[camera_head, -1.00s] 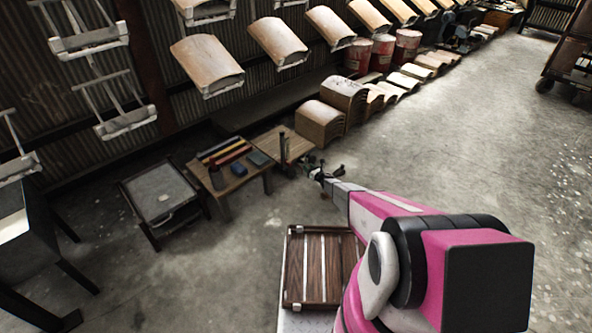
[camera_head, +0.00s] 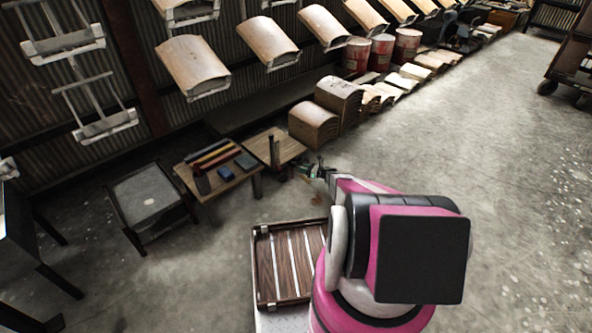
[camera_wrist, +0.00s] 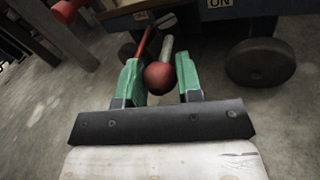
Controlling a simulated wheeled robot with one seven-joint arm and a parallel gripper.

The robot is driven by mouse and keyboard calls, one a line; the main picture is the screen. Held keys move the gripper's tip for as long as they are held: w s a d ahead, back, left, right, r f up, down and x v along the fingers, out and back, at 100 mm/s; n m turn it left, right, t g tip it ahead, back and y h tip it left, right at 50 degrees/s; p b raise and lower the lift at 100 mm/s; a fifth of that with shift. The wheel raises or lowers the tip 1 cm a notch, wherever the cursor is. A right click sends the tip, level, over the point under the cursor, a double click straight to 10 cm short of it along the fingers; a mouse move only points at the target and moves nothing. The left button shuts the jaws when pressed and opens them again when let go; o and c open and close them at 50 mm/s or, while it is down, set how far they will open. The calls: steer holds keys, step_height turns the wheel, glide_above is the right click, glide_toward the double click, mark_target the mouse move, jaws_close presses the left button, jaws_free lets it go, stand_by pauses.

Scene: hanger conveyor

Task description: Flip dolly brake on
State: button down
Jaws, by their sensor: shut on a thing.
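The brake lever in the wrist view has a grey rod and a red ball knob (camera_wrist: 160,78). My gripper (camera_wrist: 160,86) has green fingers on both sides of that knob and is shut on it. The dolly (camera_wrist: 205,20) is above and behind the knob, with a yellowish "ON" label (camera_wrist: 219,3) on its edge and a dark wheel (camera_wrist: 260,62) at the right. In the head view, my gripper (camera_head: 306,170) is at the right side of the low wooden-topped dolly (camera_head: 286,152). The lever is too small to make out there.
A low table with tools (camera_head: 222,180) and a grey-topped stand (camera_head: 147,198) are left of the dolly. Stacked curved panels (camera_head: 314,124) are behind it. A second red knob (camera_wrist: 67,10) shows at upper left in the wrist view.

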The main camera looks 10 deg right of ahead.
stand_by(0.5)
steer(key=c, duration=0.8)
jaws_free()
steer(key=v, duration=1)
steer(key=shift+d, duration=0.4)
